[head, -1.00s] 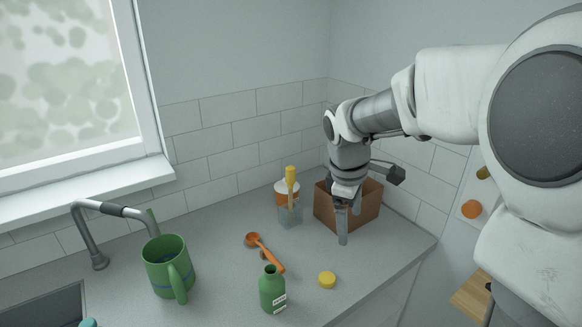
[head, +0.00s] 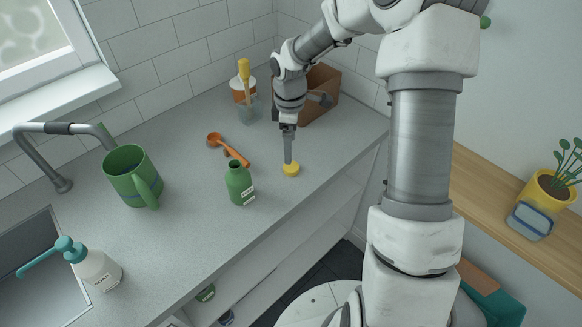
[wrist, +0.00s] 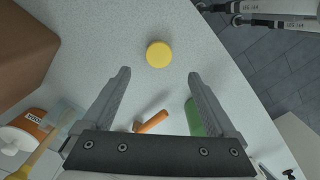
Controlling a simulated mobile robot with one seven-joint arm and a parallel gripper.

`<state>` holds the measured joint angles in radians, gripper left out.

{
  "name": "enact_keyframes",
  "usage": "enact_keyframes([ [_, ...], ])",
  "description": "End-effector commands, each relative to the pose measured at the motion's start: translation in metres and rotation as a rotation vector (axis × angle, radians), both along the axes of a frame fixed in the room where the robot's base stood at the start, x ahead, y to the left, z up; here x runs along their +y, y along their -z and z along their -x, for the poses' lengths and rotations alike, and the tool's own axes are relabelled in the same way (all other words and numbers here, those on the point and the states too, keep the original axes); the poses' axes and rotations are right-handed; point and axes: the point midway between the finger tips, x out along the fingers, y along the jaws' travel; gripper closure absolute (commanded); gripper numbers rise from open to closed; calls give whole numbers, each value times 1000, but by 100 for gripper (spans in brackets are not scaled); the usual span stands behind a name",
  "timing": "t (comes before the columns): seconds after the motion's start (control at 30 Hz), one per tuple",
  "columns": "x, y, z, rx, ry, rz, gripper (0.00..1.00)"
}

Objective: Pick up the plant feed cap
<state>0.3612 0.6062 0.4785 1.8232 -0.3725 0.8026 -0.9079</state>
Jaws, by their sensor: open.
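The plant feed cap is a small round yellow cap (head: 291,170) lying on the grey counter, right of the open green bottle (head: 239,184). In the wrist view the cap (wrist: 159,54) lies flat just past the fingertips, centred between their lines. My gripper (head: 288,160) points down at the cap in the head view, its fingers overlapping the cap's far edge. In the wrist view my gripper (wrist: 160,75) is open with nothing between its fingers. I cannot tell how high the tips are above the counter.
An orange scoop (head: 236,155) lies behind the bottle. A cardboard box (head: 320,93) and a clear cup with a yellow-handled tool (head: 244,70) stand at the back. A green mug (head: 125,180) is left. The counter's front edge runs close to the cap.

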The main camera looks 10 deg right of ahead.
Motion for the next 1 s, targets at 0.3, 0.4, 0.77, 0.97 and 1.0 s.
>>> enact_keyframes([
  [0.3, 0, 31, 0, 1, 0, 1, 8],
  [0.4, -1, 42, 0, 3, 0, 0, 8],
  [0.77, -3, 80, -1, 0, 1, 1, 8],
  [0.97, -3, 80, -1, -1, 1, 0, 9],
  [1.0, -3, 80, -1, -1, 1, 0, 17],
])
